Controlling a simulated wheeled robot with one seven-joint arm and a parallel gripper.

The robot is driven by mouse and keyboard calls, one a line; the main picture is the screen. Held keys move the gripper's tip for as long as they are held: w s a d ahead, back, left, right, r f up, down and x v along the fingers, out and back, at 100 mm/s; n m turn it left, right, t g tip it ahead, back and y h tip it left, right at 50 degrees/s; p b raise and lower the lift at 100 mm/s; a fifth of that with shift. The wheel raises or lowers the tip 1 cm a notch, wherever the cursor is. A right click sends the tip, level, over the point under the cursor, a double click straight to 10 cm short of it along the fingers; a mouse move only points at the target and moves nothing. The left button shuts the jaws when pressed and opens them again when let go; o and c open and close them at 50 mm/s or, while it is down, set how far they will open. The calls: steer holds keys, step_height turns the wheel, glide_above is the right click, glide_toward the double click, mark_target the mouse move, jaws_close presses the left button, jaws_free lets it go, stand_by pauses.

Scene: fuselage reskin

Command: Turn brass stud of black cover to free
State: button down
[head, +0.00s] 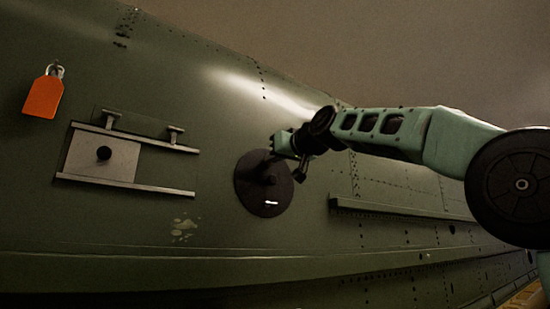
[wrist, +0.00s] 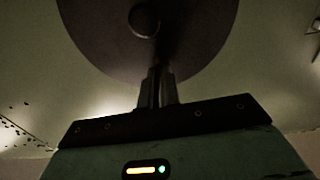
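The round black cover (head: 250,196) lies on the green fuselage skin in the middle of the head view. A dark knob (head: 270,179) stands out from it, and a small bright bar (head: 271,203) shows low on its face. I cannot tell whether this bar is the brass stud. In the wrist view the cover (wrist: 100,35) fills the top, with the round knob (wrist: 145,20) on it. My gripper (wrist: 157,72) has its fingers close together, in front of the cover's lower part in that view. I see nothing clearly held; contact with the cover cannot be told.
To the left are a pale plate (head: 118,158) with a black knob between two rails and an orange tag (head: 43,97) hanging on the skin. A ledge (head: 390,208) runs along the skin at the right. The skin just left of the cover is clear.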

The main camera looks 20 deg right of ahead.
steer(key=c, duration=1.6)
jaws_free()
steer(key=shift+s, duration=0.1)
steer(key=shift+b+v, duration=3.75)
steer(key=shift+v, duration=4.9)
